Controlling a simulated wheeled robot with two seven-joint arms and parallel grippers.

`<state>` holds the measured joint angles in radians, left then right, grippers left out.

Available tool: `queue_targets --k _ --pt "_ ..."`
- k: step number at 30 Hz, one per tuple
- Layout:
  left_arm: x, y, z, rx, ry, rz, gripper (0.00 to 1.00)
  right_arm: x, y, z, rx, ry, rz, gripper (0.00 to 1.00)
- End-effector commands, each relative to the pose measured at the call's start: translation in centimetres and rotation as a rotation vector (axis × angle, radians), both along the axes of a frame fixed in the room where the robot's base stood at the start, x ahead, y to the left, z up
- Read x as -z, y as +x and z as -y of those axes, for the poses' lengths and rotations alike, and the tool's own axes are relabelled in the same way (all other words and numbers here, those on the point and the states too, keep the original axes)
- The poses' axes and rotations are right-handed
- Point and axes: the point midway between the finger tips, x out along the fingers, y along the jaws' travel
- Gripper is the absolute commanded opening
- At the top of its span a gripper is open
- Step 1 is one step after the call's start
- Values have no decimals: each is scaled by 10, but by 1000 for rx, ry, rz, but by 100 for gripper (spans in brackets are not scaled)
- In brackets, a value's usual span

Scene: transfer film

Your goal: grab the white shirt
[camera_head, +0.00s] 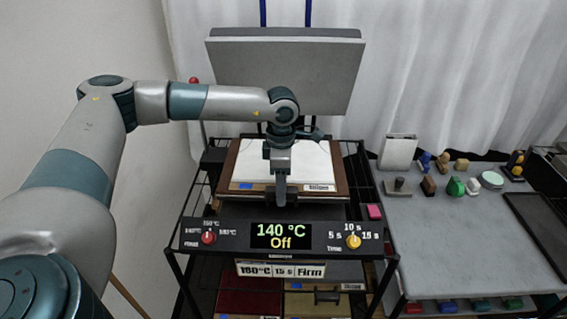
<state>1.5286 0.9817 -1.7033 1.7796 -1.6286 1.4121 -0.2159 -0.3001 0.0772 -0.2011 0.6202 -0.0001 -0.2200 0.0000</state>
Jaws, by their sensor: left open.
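A flat white cloth (315,165), which looks like the white shirt, lies on the brown-edged board of a heat press. Its middle is hidden behind my left gripper (281,196). My left arm comes in from the left and bends down over the press, and the gripper points downward over the cloth's front part. The gripper is open; I see nothing held in it. I cannot tell whether the fingers touch the cloth. A blue tag and a white label show along the front edge of the board. My right gripper is not in view.
The grey upper plate (285,77) of the press stands raised behind. The control panel (274,236) reads 140 °C and Off. A black rack frame surrounds the press. A grey table (430,235) at the right holds several stamps and small objects. A dark tray (541,228) lies there.

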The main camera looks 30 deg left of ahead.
Motion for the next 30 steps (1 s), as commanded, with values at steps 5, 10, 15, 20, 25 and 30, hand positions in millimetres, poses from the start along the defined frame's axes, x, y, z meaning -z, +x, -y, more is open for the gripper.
queue_targets --k 5,10,15,20,25,30 --pt "10 0 0 0 -1 1 45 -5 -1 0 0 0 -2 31" --pt "11 0 0 0 -1 1 45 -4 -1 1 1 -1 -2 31" --pt "11 0 0 0 -1 1 45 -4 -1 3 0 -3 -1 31" --pt "11 0 0 0 0 0 31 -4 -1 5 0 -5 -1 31" --pt "10 0 0 0 1 1 0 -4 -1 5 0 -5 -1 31" --pt "10 1 0 0 0 2 0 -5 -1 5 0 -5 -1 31"
